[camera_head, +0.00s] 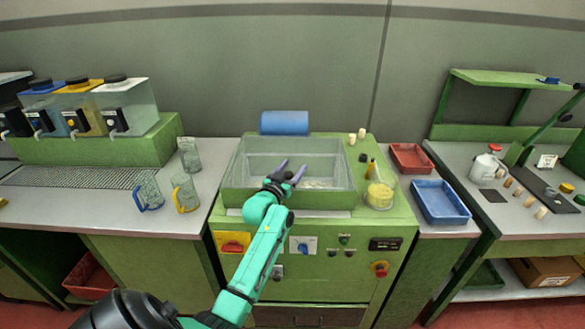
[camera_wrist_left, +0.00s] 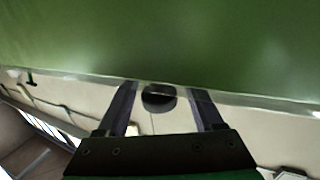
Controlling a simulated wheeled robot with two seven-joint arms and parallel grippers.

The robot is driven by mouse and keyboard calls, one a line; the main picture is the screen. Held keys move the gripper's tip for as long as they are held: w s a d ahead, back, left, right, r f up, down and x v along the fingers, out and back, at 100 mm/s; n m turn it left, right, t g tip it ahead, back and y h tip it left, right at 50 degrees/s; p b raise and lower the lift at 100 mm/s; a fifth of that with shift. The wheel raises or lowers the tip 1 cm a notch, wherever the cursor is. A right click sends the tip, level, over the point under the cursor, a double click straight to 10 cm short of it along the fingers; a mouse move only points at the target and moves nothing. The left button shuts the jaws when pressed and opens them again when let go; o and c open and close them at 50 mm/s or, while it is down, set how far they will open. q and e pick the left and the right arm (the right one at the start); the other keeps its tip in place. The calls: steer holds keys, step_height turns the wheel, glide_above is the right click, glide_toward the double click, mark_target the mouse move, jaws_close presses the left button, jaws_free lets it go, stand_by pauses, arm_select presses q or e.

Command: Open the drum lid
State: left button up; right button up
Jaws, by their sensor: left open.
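The green machine (camera_head: 315,240) in the middle carries a clear-walled tub with a pale rim (camera_head: 240,160). I cannot tell its clear lid apart from the tub walls. My left gripper (camera_head: 290,169) reaches over the tub's front part, its two purple fingers apart and empty. In the left wrist view, a round black knob (camera_wrist_left: 159,97) shows between the open fingers (camera_wrist_left: 160,100), next to a clear edge (camera_wrist_left: 90,77). I cannot tell whether the fingers touch the knob. My right gripper is not in view.
A blue cylinder (camera_head: 284,123) lies behind the tub. A beaker of pale granules (camera_head: 380,195) stands to its right, near red (camera_head: 410,158) and blue (camera_head: 440,202) trays. Glass mugs (camera_head: 185,193) stand on the left counter. Stoppers and a white bottle (camera_head: 487,167) are on the right table.

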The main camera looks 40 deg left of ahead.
arm_select(q)
jaws_close()
stand_by(1.4)
